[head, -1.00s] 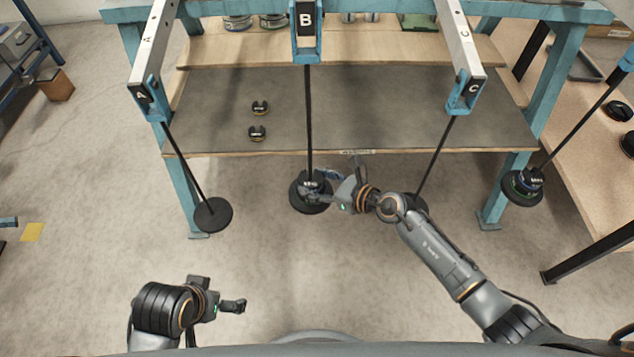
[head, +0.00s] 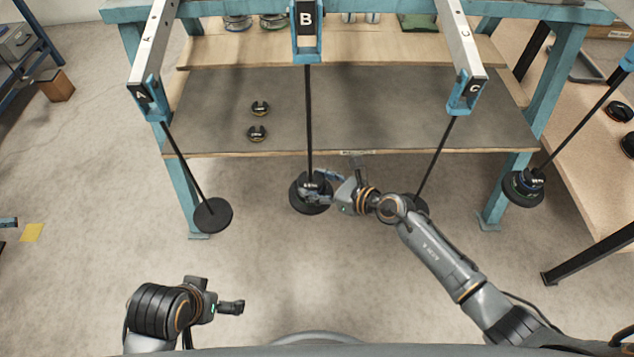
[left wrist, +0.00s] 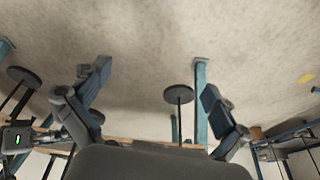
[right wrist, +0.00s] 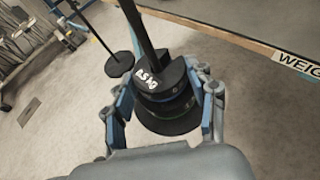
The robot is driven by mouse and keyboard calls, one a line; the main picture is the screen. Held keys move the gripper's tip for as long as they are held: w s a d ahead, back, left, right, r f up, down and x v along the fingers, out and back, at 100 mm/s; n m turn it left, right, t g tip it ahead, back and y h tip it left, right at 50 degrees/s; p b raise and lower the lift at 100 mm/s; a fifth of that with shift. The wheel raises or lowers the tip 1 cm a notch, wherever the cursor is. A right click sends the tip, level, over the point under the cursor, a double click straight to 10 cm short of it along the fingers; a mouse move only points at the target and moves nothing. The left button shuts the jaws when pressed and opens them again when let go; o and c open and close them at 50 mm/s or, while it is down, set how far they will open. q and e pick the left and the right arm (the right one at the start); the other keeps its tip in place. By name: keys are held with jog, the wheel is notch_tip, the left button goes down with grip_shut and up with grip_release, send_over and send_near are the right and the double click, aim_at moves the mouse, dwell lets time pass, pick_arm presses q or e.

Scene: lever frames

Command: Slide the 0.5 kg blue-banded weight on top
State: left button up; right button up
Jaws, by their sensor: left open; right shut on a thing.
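The slotted weight (right wrist: 163,80) is black with white lettering and sits around the rod of hanger B. It is on top of the stack over the hanger's base plate (head: 309,207). A thin blue-green edge shows under it in the right wrist view, but its band is mostly hidden. My right gripper (head: 318,186) is shut on this weight, with one finger on each side; it also shows in the right wrist view (right wrist: 167,95). My left gripper (head: 232,307) is open and empty, low at the left, away from the hangers; its fingers also show in the left wrist view (left wrist: 150,105).
Hanger A's bare plate (head: 212,215) hangs left; hanger C's plate (head: 417,207) is partly behind my right arm. Two small weights (head: 258,133) lie on the grey shelf (head: 370,105). A loaded hanger (head: 523,188) hangs right. The floor in front is clear.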

pick_arm(q)
jog(key=shift+r, duration=0.2)
jog(key=shift+s, duration=0.25)
jog(key=shift+r, duration=0.2)
pick_arm(e)
jog(key=shift+f, duration=0.1)
pick_arm(q)
jog(key=shift+r, duration=0.25)
pick_arm(e)
jog(key=o, duration=1.4)
pick_arm(q)
jog(key=shift+f, duration=0.1)
pick_arm(e)
jog(key=shift+o, duration=0.2)
jog(key=shift+f, duration=0.2)
jog(key=shift+r, duration=0.1)
